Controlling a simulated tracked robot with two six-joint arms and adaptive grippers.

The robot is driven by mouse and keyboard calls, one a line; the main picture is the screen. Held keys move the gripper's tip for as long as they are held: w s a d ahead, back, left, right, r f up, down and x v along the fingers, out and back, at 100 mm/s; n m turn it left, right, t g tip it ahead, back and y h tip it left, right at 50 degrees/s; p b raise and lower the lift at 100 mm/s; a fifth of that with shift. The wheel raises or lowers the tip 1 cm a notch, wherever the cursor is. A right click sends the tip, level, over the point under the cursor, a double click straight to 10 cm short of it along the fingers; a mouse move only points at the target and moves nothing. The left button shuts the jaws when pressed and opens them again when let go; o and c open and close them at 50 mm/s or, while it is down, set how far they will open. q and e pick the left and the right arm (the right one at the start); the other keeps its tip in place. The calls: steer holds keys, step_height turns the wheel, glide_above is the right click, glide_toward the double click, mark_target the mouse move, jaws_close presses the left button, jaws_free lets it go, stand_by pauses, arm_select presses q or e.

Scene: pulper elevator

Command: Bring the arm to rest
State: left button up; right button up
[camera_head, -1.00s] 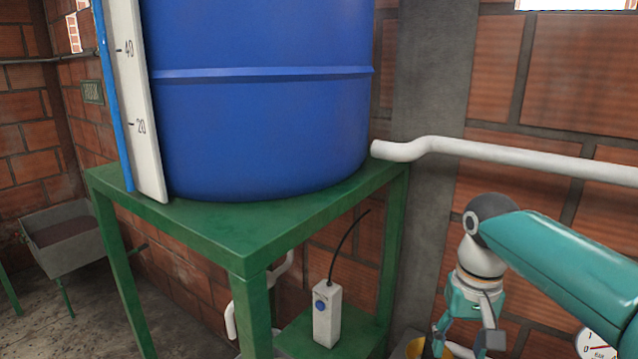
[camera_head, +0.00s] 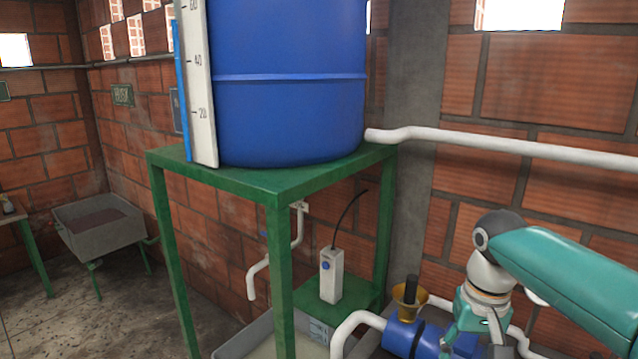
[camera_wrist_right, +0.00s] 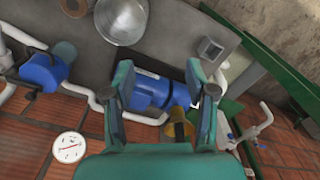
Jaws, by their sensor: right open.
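My right arm comes in from the right in the head view, bent at a teal elbow. Its gripper (camera_head: 470,348) points down at the bottom edge, in front of the blue pump (camera_head: 402,338), with its tips partly cut off. In the right wrist view the two teal fingers of this gripper (camera_wrist_right: 159,72) stand wide apart with nothing held between them. A blue pump body (camera_wrist_right: 158,92) and a brass funnel (camera_wrist_right: 180,130) lie beyond the fingers; contact cannot be told. My left gripper is not in view.
A green stand (camera_head: 270,184) carries a blue tank (camera_head: 290,110). A white pipe (camera_head: 510,146) runs along the brick wall above my right arm. A switch box (camera_head: 331,275) stands on the low green shelf. A pressure gauge (camera_wrist_right: 68,147) and metal bowl (camera_wrist_right: 121,20) show in the wrist view.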

steer(key=s+a+f+n+y, duration=0.1)
steer(key=a+f, duration=0.3)
steer(key=f, duration=0.9)
steer(key=a+f+n+y, duration=0.15)
steer(key=a+f, duration=0.25)
steer(key=f, duration=1)
steer(key=s+a+f+m+y, duration=0.1)
steer(key=s+a+f+m, duration=0.1)
steer(key=s+f, duration=1.1)
steer(key=s+a, duration=0.1)
steer(key=s, duration=0.3)
steer(key=shift+f, duration=0.35)
steer(key=shift+s+a+m, duration=0.1)
steer(key=shift+a+m, duration=0.05)
steer(key=shift+m, duration=0.1)
steer(key=shift+c, duration=1.4)
